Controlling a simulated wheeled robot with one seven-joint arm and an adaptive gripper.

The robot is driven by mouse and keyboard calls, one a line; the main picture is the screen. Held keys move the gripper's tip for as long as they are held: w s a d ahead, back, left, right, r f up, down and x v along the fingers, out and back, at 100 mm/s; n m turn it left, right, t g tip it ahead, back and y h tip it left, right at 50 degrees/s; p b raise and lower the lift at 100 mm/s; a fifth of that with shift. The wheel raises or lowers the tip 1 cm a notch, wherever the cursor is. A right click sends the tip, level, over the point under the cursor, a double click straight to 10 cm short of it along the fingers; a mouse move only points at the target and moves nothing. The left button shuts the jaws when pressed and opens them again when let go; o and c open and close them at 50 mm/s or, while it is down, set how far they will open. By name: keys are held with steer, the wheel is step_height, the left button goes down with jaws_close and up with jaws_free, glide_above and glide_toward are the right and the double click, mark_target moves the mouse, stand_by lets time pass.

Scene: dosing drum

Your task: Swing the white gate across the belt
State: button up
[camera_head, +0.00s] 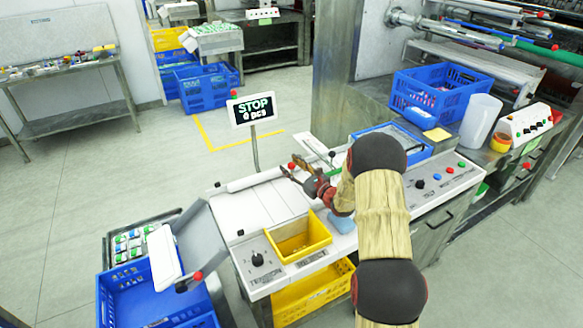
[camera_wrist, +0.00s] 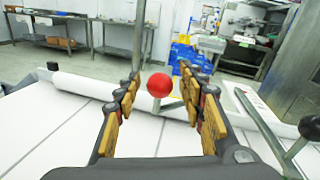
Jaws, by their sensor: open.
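My gripper (camera_wrist: 160,88) is open, its fingers on either side of a red ball knob (camera_wrist: 160,85). A gap shows on both sides of the knob. A short grey stem runs from the knob toward a long white rounded bar (camera_wrist: 88,88) along the belt's far side. The white belt surface (camera_wrist: 70,130) lies below. In the head view my gripper (camera_head: 296,172) is over the far part of the white belt top (camera_head: 265,212).
A black ball knob (camera_wrist: 311,127) on a stem stands close right of my gripper. A STOP display (camera_head: 253,108) stands on a post behind the belt. A yellow tray (camera_head: 298,254) and control knob (camera_head: 257,259) are at the front. Open floor lies beyond.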

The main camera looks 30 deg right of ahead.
steer(key=shift+c, duration=0.9)
steer(key=c, duration=0.7)
jaws_close()
